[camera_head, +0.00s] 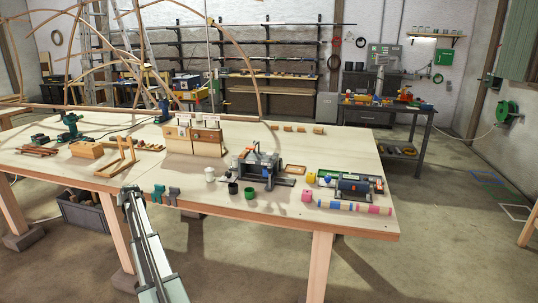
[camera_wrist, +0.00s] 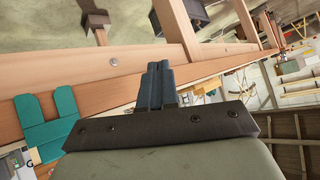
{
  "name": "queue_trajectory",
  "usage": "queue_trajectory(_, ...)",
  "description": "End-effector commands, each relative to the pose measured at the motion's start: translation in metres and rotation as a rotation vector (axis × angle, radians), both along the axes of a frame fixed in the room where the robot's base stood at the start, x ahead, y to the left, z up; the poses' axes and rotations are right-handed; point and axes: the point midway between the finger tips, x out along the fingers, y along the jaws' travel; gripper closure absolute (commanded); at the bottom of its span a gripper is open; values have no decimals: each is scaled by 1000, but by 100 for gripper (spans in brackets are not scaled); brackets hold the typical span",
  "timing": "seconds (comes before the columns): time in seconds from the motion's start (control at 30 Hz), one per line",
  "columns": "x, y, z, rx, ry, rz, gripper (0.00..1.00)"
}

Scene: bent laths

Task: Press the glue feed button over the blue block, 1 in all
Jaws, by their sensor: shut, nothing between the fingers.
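My gripper (camera_wrist: 158,72) is shut and empty in the wrist view, its dark fingers together in front of the table's wooden edge. In the head view its dark end (camera_head: 131,193) is at the table's front edge, left of the middle, well to the left of the coloured pieces. The glue feed button is too small to make out.
A grey machine (camera_head: 256,165) stands right of the table's middle, with black and green cups before it. Teal clamps (camera_head: 173,194) sit on the front edge beside my gripper; one teal piece (camera_wrist: 45,125) is close in the wrist view. A wooden frame (camera_head: 122,160) stands behind.

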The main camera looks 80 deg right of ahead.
Motion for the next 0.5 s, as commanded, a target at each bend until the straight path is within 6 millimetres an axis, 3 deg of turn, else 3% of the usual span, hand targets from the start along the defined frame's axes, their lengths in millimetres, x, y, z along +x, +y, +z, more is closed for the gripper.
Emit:
queue_trajectory(0.03, -1, -16, 14, -9, -15, -14, 100)
queue_trajectory(0.27, -22, -75, 68, -35, -66, -67, 100)
queue_trajectory(0.5, -60, -139, 120, -40, -101, -121, 100)
